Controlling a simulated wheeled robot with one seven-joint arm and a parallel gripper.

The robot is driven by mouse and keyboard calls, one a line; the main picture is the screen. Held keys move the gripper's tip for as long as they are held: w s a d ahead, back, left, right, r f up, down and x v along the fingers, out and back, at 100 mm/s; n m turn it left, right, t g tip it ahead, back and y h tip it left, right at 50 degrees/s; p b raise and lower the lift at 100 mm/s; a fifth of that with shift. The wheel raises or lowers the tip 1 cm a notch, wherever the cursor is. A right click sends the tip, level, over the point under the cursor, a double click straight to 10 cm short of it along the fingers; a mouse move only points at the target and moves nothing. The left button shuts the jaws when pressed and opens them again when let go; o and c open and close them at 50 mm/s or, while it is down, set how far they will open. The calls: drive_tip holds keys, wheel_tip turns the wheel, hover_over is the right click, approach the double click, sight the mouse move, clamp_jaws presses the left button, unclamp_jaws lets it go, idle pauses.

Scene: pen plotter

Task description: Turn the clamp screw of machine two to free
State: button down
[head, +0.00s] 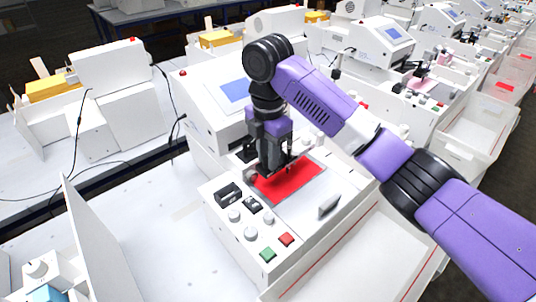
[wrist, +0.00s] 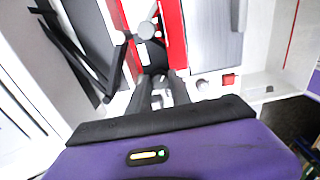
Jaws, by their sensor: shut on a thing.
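The plotter (head: 205,120) in front of me is white with a blue screen and a red plate (head: 302,183) on its bed. My gripper (head: 268,174) points down over the left end of the red plate. In the wrist view, my gripper (wrist: 161,78) has its dark fingers shut on a small part at the plotter's black pen carriage, which I take to be the clamp screw. The fingers mostly hide it, so its turn angle cannot be told. A round grey knob (wrist: 146,30) shows just beyond the fingertips, between red areas.
The front panel has grey knobs (head: 250,233), a green button (head: 268,254) and a red button (head: 286,239). A white upright panel (head: 92,235) stands at left. An open white tray (head: 355,250) lies at right. More plotters stand behind.

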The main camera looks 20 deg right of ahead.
idle(0.4)
drive_tip(key=c, duration=1.2)
unclamp_jaws()
drive_tip(key=shift+o, duration=0.2)
drive_tip(key=shift+r, duration=0.15)
wheel_tip(320, 180, up, 8)
drive_tip(key=shift+f, duration=0.2)
